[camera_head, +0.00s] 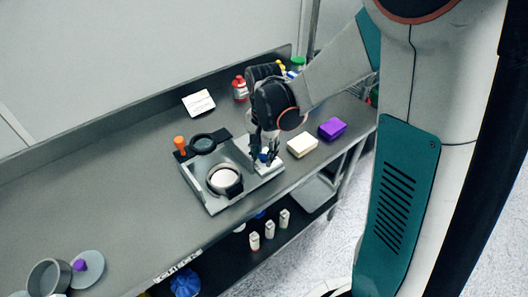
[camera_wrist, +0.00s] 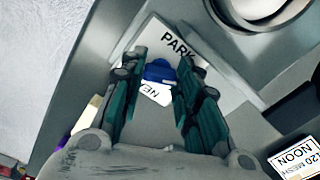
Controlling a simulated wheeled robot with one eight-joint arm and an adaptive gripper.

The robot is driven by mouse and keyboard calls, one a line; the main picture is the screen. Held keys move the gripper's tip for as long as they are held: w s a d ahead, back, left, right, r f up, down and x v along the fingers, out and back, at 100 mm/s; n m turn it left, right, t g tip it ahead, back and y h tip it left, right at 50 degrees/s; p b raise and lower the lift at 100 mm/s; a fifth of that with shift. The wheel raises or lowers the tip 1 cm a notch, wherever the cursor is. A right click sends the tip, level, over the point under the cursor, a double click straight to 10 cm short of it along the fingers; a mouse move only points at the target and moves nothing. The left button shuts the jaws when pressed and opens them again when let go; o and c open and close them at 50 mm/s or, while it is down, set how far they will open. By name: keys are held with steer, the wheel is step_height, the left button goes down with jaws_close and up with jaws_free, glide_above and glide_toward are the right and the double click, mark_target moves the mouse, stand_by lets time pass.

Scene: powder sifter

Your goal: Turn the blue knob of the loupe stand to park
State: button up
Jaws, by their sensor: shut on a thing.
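The blue knob (camera_wrist: 159,72) sits between the two fingers of my gripper (camera_wrist: 163,61) in the wrist view, and the gripper is shut on it. A white plate (camera_wrist: 217,87) with the word PARK lies just beyond the knob. A second white label, partly hidden, shows the letters NE close to the knob. In the head view my gripper (camera_head: 265,153) points down at the right end of the grey stand (camera_head: 206,204), and only a bit of blue shows between its fingers. A black loupe ring (camera_head: 202,143) is at the stand's back left.
A round sieve (camera_head: 225,180) sits on the stand. An orange-topped post (camera_head: 180,143) is at its left. A cream block (camera_head: 301,145) and a purple block (camera_head: 332,128) lie close on the right. A red bottle (camera_head: 240,89) stands behind. The bench's left middle is clear.

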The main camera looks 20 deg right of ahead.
mark_target(264, 154)
steer(key=n, duration=1.2)
steer(key=shift+n, duration=0.4)
stand_by(0.3)
steer(key=o, duration=1.1)
steer(key=shift+c, duration=0.2)
steer(key=shift+r, duration=0.1)
steer(key=shift+r, duration=3.9)
